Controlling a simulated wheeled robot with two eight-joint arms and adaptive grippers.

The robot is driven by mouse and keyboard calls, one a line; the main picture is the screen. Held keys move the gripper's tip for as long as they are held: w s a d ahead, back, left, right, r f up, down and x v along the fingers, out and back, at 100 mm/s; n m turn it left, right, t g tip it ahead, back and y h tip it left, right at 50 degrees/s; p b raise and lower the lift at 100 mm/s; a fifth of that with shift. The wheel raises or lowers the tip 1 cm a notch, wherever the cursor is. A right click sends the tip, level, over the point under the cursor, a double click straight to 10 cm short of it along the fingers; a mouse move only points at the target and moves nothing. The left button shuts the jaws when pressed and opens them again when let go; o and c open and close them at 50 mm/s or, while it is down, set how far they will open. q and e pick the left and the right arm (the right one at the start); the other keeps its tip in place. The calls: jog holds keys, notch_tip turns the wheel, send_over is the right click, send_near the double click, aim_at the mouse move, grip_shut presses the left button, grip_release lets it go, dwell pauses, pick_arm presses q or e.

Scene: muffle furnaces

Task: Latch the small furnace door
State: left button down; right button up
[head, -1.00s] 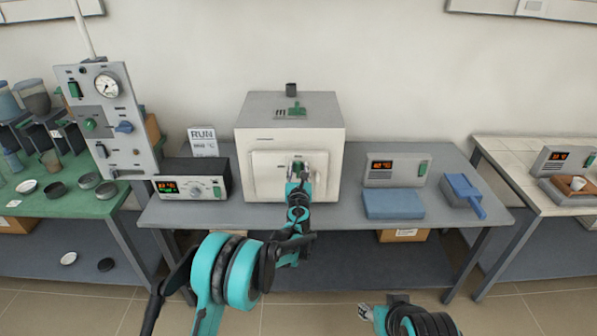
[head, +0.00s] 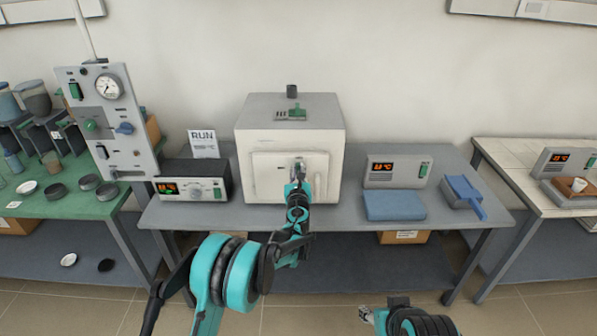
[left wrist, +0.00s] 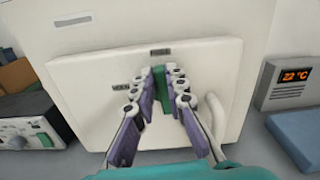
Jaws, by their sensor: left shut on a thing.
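The small furnace (head: 258,135) is a white box with a grey top on the middle bench. Its door (head: 268,178) looks closed against the front; the door also fills much of the left wrist view (left wrist: 85,85). A green latch (left wrist: 162,78) sits near the door's upper middle, partly hidden by the fingers. My left gripper (left wrist: 166,76) is shut on the green latch, one finger on each side. In the head view this gripper (head: 298,166) is in front of the door. My right gripper (head: 368,314) shows only partly at the bottom, away from the furnace.
A pale curved handle (left wrist: 217,115) stands out on the door's right side. A controller (head: 193,186) is left of the furnace. A display box (head: 395,171), a blue block (head: 394,204) and a blue scoop-like tray (head: 462,190) are to its right.

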pick_arm(q)
jog(key=shift+a+f+n+b, duration=0.4)
jog(key=shift+n+b, duration=0.1)
jog(key=shift+n, duration=2.3)
jog(key=shift+a+f+n+b, duration=0.35)
jog(key=shift+f+n+b, duration=0.15)
jog(key=shift+n, duration=2.3)
jog(key=shift+a+f+n+b, duration=0.4)
jog(key=shift+n+b, duration=0.1)
jog(key=shift+n, duration=2.3)
jog(key=c, duration=1.5)
grip_release()
jog(key=shift+c, duration=0.2)
